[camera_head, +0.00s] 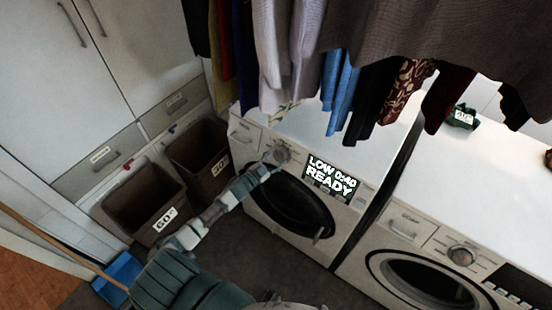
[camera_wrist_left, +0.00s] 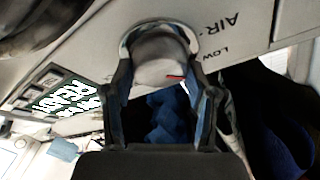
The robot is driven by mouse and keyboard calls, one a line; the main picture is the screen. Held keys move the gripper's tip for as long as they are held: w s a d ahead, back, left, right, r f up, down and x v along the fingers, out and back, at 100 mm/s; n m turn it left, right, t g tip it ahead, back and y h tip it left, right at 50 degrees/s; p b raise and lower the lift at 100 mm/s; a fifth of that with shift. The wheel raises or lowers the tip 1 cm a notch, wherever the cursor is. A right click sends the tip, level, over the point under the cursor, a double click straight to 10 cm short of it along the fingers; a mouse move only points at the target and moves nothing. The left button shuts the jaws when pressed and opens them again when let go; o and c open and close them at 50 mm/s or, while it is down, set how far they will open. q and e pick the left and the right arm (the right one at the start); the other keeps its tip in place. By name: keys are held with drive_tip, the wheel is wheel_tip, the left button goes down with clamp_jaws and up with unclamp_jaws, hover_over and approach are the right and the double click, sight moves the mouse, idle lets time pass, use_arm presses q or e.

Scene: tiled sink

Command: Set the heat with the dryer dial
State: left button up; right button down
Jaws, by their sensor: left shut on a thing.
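The dryer (camera_head: 292,218) is the left of two white front-loading machines in the head view. Its grey dial (camera_head: 279,153) sits on the upper left of its front panel. My left gripper (camera_head: 268,165) reaches it from the lower left. In the left wrist view the round dial (camera_wrist_left: 158,55) has a small red mark, and the fingers of my left gripper (camera_wrist_left: 160,75) are shut on its two sides. The words "AIR-" and "LOW" are printed beside it. The lit display (camera_head: 331,178) reads "LOW 0:40 READY". My right gripper is not in view.
Hanging clothes (camera_head: 340,80) cover the area above the dryer. A second machine (camera_head: 430,265) stands to the right. Two brown bins (camera_head: 145,205) stand at left beside white cabinets (camera_head: 60,80). A blue dustpan (camera_head: 120,270) lies on the floor.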

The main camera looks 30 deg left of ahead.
use_arm(q)
drive_tip(key=o, duration=1.2)
drive_tip(key=shift+w+f, duration=0.1)
drive_tip(key=shift+c, duration=0.2)
drive_tip(key=v, duration=1.2)
drive_tip(key=shift+a, duration=0.1)
